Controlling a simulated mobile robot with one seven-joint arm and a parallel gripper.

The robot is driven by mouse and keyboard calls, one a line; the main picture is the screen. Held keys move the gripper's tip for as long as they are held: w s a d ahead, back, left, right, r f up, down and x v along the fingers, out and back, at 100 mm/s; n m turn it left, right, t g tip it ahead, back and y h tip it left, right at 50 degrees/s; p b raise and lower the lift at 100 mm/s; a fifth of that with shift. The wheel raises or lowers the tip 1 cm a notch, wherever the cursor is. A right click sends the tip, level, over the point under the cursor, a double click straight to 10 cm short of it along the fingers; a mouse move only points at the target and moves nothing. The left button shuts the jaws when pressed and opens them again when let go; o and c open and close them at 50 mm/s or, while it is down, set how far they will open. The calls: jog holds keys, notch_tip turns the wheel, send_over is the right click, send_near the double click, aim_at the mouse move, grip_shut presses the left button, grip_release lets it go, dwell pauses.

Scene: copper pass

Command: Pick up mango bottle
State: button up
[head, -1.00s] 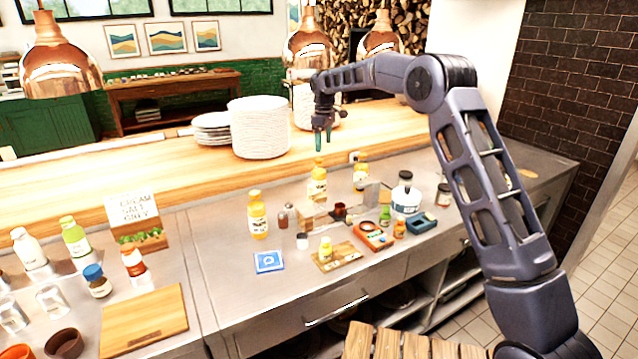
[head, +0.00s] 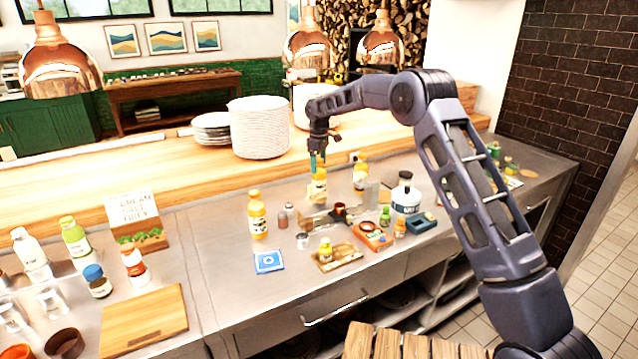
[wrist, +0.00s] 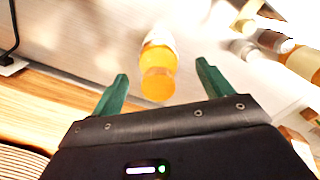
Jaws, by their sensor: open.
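Several similar yellow-orange bottles stand upright on the steel counter; I cannot read which label says mango. One bottle (head: 319,190) is at the counter's back, directly under my gripper (head: 317,163). Another bottle (head: 258,218) stands to its left, and a third bottle (head: 360,177) to its right. In the wrist view, an orange-capped bottle (wrist: 158,68) lies between the green fingertips of my gripper (wrist: 162,76), with gaps on both sides. My gripper is open and empty, pointing down at the bottle's top.
A wooden ledge (head: 175,173) with stacked plates (head: 260,128) runs behind the counter.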

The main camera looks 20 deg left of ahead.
aim_at(319, 168)
jog(key=shift+w+f, duration=0.1)
jog(key=shift+f, duration=1.45)
grip_shut()
